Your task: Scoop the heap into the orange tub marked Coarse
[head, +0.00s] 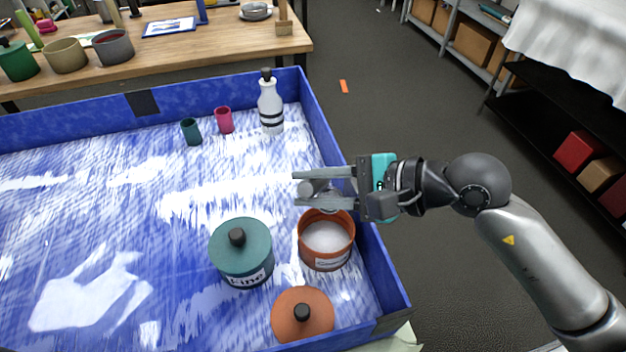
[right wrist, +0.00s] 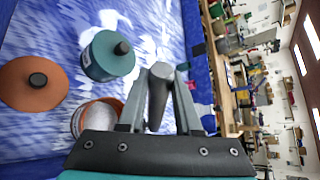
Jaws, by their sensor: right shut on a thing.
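The orange tub (head: 326,243) stands open near the right wall, with white material inside; its label is too small to read surely. It also shows in the right wrist view (right wrist: 90,118). An orange lid with a black knob (head: 290,318) lies in front of it. My right gripper (head: 296,188) is just above and behind the tub, shut on a grey, rounded tool (head: 318,187), which shows as a dark cylinder in the right wrist view (right wrist: 160,90); I cannot tell its whole shape. No distinct heap stands out among the white streaks on the blue floor. My left gripper is out of view.
A lidded teal tub (head: 240,262) marked Fine stands left of the orange tub. A white bottle (head: 271,105), a pink cup (head: 224,120) and a dark teal cup (head: 191,132) stand at the back. The left floor is clear.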

